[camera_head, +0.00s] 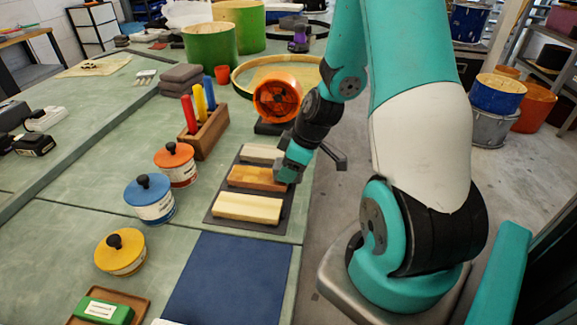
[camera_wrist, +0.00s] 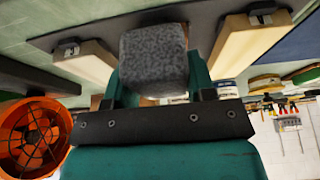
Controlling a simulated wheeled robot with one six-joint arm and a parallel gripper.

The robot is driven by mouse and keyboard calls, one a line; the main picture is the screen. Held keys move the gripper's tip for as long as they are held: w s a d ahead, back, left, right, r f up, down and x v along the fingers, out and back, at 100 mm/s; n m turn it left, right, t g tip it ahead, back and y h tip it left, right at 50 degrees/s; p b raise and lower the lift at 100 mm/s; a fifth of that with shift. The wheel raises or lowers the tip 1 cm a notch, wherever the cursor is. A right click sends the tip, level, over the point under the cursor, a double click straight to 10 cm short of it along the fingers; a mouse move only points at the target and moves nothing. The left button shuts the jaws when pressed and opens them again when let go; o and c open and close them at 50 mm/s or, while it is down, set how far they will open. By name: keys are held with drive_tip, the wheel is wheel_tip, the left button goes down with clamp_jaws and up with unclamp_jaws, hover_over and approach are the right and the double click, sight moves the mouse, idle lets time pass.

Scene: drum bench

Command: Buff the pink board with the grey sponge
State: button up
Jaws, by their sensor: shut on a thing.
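My gripper (camera_head: 291,163) is at the right end of the middle board in the head view. In the wrist view my gripper (camera_wrist: 153,85) is shut on the grey sponge (camera_wrist: 152,58), a rough block between its fingers. I cannot make out the sponge in the head view. Three boards lie side by side on a dark mat (camera_head: 218,208): a pale far board (camera_head: 262,153), an orange-brown middle board (camera_head: 250,177) and a cream near board (camera_head: 247,207). None looks clearly pink. The sponge hides most of the middle board in the wrist view; contact cannot be told.
An orange fan (camera_head: 276,98) stands just beyond the boards, near my arm. A wooden holder (camera_head: 205,133) with coloured sticks and several lidded tins, including a blue one (camera_head: 149,198), stand left. A blue mat (camera_head: 230,280) lies clear in front. The bench edge is right of the boards.

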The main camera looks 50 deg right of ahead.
drive_tip(key=shift+r+p, duration=2.05)
drive_tip(key=shift+r, duration=0.75)
drive_tip(key=shift+f, duration=0.1)
